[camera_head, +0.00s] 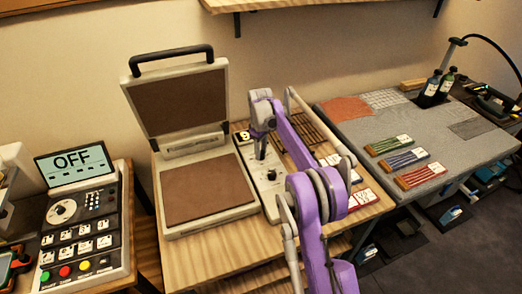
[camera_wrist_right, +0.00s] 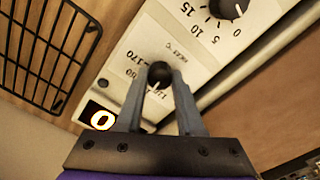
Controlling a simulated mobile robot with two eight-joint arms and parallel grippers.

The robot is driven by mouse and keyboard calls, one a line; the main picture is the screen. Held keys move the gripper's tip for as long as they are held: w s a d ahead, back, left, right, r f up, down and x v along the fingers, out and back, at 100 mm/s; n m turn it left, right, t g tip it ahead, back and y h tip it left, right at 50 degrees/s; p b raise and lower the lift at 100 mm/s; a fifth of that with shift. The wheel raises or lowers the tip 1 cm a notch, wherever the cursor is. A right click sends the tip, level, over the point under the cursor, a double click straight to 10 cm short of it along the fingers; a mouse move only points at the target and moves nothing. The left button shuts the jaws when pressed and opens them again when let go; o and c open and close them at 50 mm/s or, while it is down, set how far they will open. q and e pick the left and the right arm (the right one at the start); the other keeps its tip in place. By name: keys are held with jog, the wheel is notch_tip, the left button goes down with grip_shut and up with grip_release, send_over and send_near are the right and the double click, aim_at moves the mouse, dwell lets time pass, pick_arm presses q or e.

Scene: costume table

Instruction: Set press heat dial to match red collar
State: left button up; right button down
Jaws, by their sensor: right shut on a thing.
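The heat press (camera_head: 208,203) stands open on a wooden table, its lid raised. Its pale control panel (camera_head: 268,186) is on its right side. In the right wrist view, my right gripper (camera_wrist_right: 160,82) is shut on the black heat dial (camera_wrist_right: 160,74), one finger on each side. The printed scale around it shows 170 and °C; the fingers cover part of it. In the head view, my right gripper (camera_head: 261,152) reaches down to the panel and hides the dial. I cannot identify a red collar; a red striped piece (camera_head: 421,176) lies on the grey mat. My left gripper is not in view.
A second black dial (camera_wrist_right: 229,6) and a small lit display (camera_wrist_right: 101,117) are on the panel. A wire rack (camera_wrist_right: 45,45) lies beside it. Green (camera_head: 387,144) and blue (camera_head: 403,159) striped pieces lie on the mat. A device reading OFF (camera_head: 72,160) stands at left.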

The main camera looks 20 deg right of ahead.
jog(key=m, duration=0.4)
jog(key=shift+m, duration=0.3)
jog(key=m, duration=0.4)
jog(key=shift+m, duration=0.3)
jog(key=m, duration=0.4)
jog(key=shift+p, duration=0.35)
jog(key=shift+m, duration=2.1)
jog(key=c, duration=0.5)
grip_release()
